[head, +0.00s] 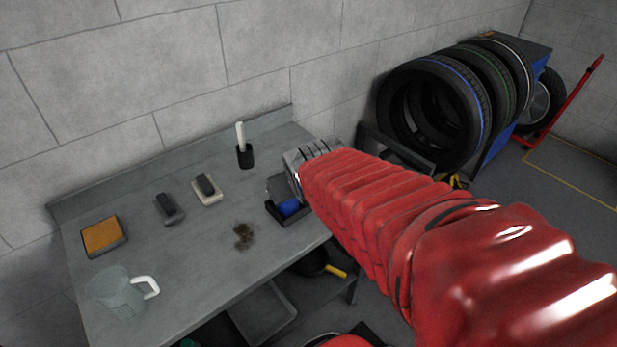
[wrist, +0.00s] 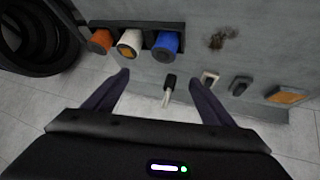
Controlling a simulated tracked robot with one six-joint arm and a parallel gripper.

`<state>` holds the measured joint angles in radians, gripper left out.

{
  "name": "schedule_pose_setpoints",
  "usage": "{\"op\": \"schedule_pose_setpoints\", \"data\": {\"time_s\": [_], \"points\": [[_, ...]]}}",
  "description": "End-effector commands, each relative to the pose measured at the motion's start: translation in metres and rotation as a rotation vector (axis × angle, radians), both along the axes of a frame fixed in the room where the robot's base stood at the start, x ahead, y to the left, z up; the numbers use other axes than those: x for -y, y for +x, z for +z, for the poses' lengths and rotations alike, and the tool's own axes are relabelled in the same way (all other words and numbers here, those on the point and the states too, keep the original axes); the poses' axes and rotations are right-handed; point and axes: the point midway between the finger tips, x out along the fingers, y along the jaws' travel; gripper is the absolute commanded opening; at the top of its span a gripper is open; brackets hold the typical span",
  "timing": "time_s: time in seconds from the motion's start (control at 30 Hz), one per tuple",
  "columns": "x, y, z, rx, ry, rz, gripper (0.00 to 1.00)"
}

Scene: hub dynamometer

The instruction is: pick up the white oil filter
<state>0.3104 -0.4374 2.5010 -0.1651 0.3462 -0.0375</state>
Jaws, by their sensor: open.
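The white oil filter (wrist: 131,42) lies in the middle of a dark holder (wrist: 184,31) in the wrist view, between an orange filter (wrist: 101,41) and a blue filter (wrist: 166,46). In the head view my arm hides the white and orange filters; the blue filter (head: 288,207) and part of the holder show. My gripper (wrist: 160,82) is open and empty, its two dark fingers apart. In the wrist view the white filter appears beyond the fingertips, towards the left finger. In the head view my gripper's end is hidden behind my red-sleeved arm.
The grey bench (head: 190,265) also holds a clear jug (head: 118,292), an orange-topped block (head: 103,236), a dark block (head: 168,209), a pale block with a dark top (head: 207,190) and a black cup with a white handle (head: 245,155). A tyre rack (head: 507,146) stands at right.

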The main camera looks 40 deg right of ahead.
Motion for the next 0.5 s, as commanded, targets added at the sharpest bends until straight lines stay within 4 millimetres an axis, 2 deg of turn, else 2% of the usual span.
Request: {"op": "schedule_pose_setpoints", "data": {"time_s": [0.03, 0.1, 0.3, 0.5], "points": [[0.015, 0.008, -0.008, 0.013, -0.016, -0.014, 0.77], [0.033, 0.020, -0.015, 0.042, -0.041, -0.020, 0.77], [0.075, 0.047, -0.041, 0.122, -0.082, -0.014, 0.77], [0.117, 0.056, -0.064, 0.202, -0.077, 0.017, 0.77]]}}
